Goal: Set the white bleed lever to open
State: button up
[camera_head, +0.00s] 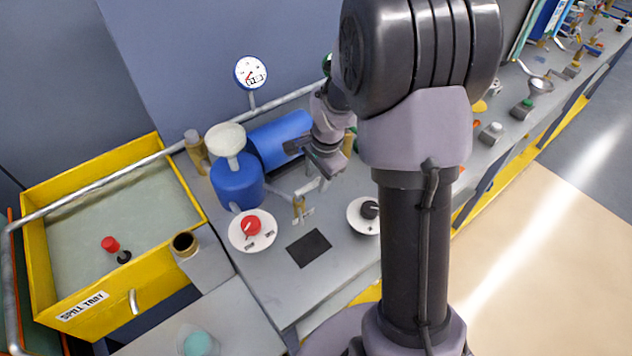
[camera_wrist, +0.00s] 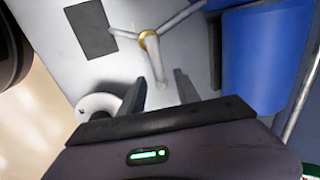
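The white bleed lever (camera_wrist: 155,62) shows in the wrist view, pivoting on a brass fitting (camera_wrist: 148,38) where pale pipes meet. Its free end points toward my gripper (camera_wrist: 160,78). The two dark fingers are apart, one on each side of the lever's end in the picture; I cannot tell whether the end is between them in depth, and no contact is visible. In the head view my gripper (camera_head: 318,160) is above the bench by the lever (camera_head: 313,186), partly covering this area. The brass fitting (camera_head: 299,208) stands just below it there.
A blue tank (camera_head: 237,183) with a white funnel and a blue cylinder (camera_head: 280,138) stand behind left. A red-knob dial (camera_head: 250,228) and a black-knob dial (camera_head: 368,212) flank a dark pad (camera_head: 309,248). A yellow spill tray (camera_head: 190,178) is left. A gauge (camera_head: 251,72) rises behind.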

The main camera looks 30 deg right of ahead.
jog(key=shift+w+f, duration=0.1)
jog(key=shift+f, duration=0.3)
grip_shut()
dwell(1.2)
